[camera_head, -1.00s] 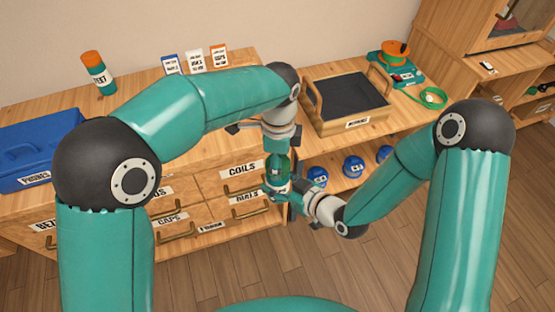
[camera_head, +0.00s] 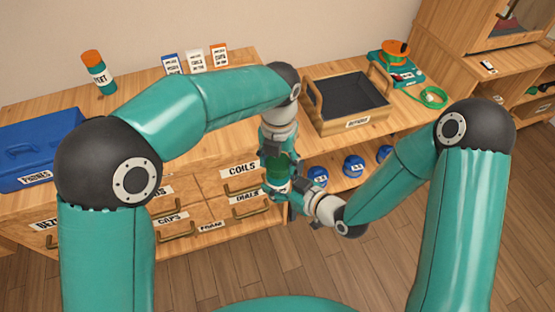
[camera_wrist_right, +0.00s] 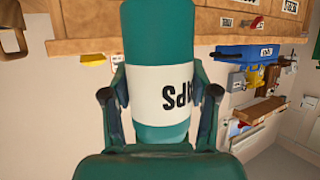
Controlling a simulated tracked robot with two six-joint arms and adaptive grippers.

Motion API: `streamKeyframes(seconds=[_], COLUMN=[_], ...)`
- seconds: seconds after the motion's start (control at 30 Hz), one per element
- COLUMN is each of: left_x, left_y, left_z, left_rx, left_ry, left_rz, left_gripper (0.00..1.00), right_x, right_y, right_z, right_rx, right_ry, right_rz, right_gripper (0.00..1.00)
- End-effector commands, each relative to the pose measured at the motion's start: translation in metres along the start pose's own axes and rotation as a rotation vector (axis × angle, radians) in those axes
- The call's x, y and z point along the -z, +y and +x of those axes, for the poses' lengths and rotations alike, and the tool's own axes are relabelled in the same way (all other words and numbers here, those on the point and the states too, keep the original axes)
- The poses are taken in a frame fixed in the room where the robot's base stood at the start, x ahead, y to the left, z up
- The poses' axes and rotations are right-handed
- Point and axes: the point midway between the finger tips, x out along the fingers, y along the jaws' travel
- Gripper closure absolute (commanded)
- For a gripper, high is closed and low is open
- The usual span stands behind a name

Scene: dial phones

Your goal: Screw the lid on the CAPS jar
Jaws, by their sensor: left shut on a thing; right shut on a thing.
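The CAPS jar (camera_wrist_right: 160,92) is teal with a white label, of which "APS" shows upside down in the right wrist view. In the head view the jar (camera_head: 277,178) is small and partly hidden between my two grippers. My right gripper (camera_wrist_right: 160,105) is shut on the jar's sides. In the head view my right gripper (camera_head: 284,191) reaches the jar from the lower right. My left gripper (camera_head: 278,160) points down over the top of the jar and is shut on the lid. The lid itself is hidden by the fingers.
The drawer cabinet's labelled fronts (camera_head: 242,178) are just left of the jar. A wooden tray (camera_head: 350,103) stands behind to the right, above a shelf with blue-lidded jars (camera_head: 353,166). A blue box (camera_head: 35,150) and an orange-capped bottle (camera_head: 99,72) stand at left.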

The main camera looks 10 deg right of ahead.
Motion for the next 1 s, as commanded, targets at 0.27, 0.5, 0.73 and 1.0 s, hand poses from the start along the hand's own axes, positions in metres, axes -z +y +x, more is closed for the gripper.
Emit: streamKeyframes(seconds=[0.27, 0.5, 0.73, 1.0], left_x=[-0.001, -0.001, -0.001, -0.001], left_y=[0.001, 0.001, 0.0, 0.0], left_z=[-0.001, -0.001, -0.006, -0.038], left_rx=[-0.001, 0.0, 0.0, 0.0], left_ry=[-0.006, -0.003, -0.004, -0.004], left_rz=[-0.004, -0.004, -0.005, -0.005], left_gripper=[0.29, 0.17, 0.17, 0.17], right_x=[-0.001, 0.0, 0.001, 0.001], right_y=[-0.001, -0.001, 0.0, 0.0], right_z=[0.0, 0.0, 0.0, 0.0], right_rx=[0.003, 0.001, 0.001, 0.0], right_ry=[-0.002, 0.0, 0.001, 0.002], right_rz=[0.0, -0.001, -0.001, -0.001], right_gripper=[1.0, 1.0, 1.0, 1.0])
